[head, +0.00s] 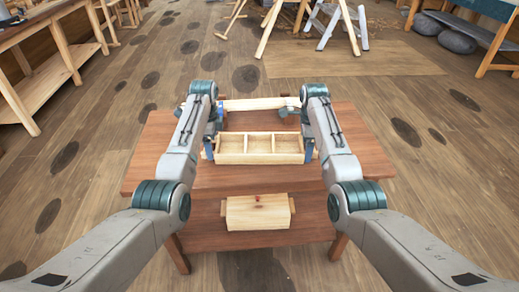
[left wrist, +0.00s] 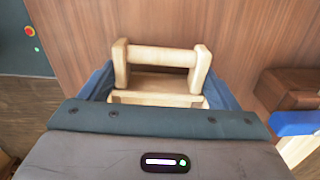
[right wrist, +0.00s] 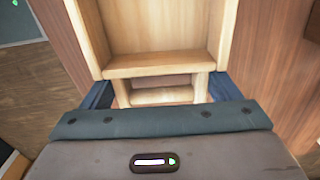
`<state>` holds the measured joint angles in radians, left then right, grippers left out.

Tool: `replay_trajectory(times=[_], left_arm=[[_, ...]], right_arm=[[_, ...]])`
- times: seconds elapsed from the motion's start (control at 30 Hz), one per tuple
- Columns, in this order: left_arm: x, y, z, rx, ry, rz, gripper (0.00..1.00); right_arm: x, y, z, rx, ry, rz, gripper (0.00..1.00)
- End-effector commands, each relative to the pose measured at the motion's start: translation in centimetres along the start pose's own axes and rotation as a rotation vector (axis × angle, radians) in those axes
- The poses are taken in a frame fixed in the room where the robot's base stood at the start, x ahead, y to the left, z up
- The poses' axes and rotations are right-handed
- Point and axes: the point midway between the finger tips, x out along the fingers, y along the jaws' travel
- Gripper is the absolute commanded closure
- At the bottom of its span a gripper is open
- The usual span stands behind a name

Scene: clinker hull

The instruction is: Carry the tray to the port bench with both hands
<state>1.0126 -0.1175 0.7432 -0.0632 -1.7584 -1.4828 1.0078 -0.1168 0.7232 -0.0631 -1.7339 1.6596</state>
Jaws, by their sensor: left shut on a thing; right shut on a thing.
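The tray (head: 260,158) is a pale wooden open box with three visible compartments that look empty. It is level at the middle of a reddish-brown table; I cannot tell whether it touches the top. My left gripper (head: 210,148) is shut on the handle at the tray's left end; that handle (left wrist: 160,57) shows between the blue fingers in the left wrist view. My right gripper (head: 308,150) is shut at the right end; the handle there (right wrist: 160,96) is partly hidden in the right wrist view. A wooden bench (head: 50,78) stands at the upper left.
A pale wooden piece (head: 258,104) lies behind the tray. Trestles (head: 310,25) stand ahead, another bench (head: 480,35) upper right. Floor at left is open.

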Motion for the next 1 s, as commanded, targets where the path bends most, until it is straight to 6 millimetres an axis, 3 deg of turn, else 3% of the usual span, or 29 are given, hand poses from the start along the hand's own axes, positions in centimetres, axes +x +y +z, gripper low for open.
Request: replay_trajectory(times=[0.43, 1.0], left_arm=[[-4.4, 0.0, 0.0, 0.0, 0.0, 0.0, 0.5], [-4.6, 0.0, 0.0, 0.0, 0.0, 0.0, 0.5]], right_arm=[[-4.4, 0.0, 0.0, 0.0, 0.0, -0.001, 0.5], [-4.6, 0.0, 0.0, 0.0, 0.0, -0.001, 0.5]])
